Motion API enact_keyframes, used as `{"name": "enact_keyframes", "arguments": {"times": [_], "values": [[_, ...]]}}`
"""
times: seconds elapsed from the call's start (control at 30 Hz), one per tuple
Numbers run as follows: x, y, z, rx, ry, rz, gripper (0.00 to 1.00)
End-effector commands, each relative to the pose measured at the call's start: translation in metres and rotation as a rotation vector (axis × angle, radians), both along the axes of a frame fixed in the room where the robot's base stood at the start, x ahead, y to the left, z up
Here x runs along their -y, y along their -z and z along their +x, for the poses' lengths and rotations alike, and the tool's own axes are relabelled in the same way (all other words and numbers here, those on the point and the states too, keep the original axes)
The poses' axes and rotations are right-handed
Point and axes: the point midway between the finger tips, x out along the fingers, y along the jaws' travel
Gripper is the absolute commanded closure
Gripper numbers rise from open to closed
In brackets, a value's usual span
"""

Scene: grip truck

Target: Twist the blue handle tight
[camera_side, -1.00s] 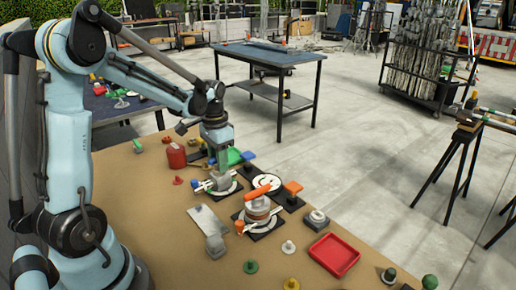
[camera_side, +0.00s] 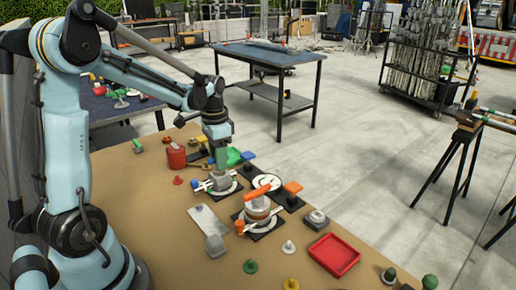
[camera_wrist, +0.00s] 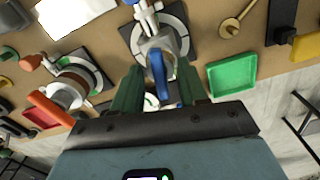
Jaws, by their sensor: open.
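The blue handle (camera_wrist: 158,76) shows in the wrist view, standing on a grey valve body (camera_wrist: 163,43) over a round marked plate. My gripper (camera_wrist: 160,88) is open, with one green finger on each side of the handle. A gap seems to remain between the fingers and the handle, but I cannot tell how deep they reach. In the side view my gripper (camera_side: 220,168) points down over the same valve's round plate (camera_side: 222,190). The blue handle is hidden behind the fingers there.
A valve with an orange handle (camera_side: 256,194) stands close by, nearer the side camera. A green tray (camera_wrist: 232,75) lies beside my right finger in the wrist view. A red tray (camera_side: 334,254), a red can (camera_side: 176,156) and several knobs also stand on the tan tabletop.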

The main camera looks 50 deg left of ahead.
Motion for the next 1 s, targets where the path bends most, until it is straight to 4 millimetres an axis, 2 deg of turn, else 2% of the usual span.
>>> {"name": "enact_keyframes", "arguments": {"times": [0.7, 1.0], "values": [[0.0, -0.053, 0.0, 0.0, -0.001, 0.0, 0.57], [0.0, -0.063, 0.0, 0.0, -0.001, 0.0, 0.57]]}}
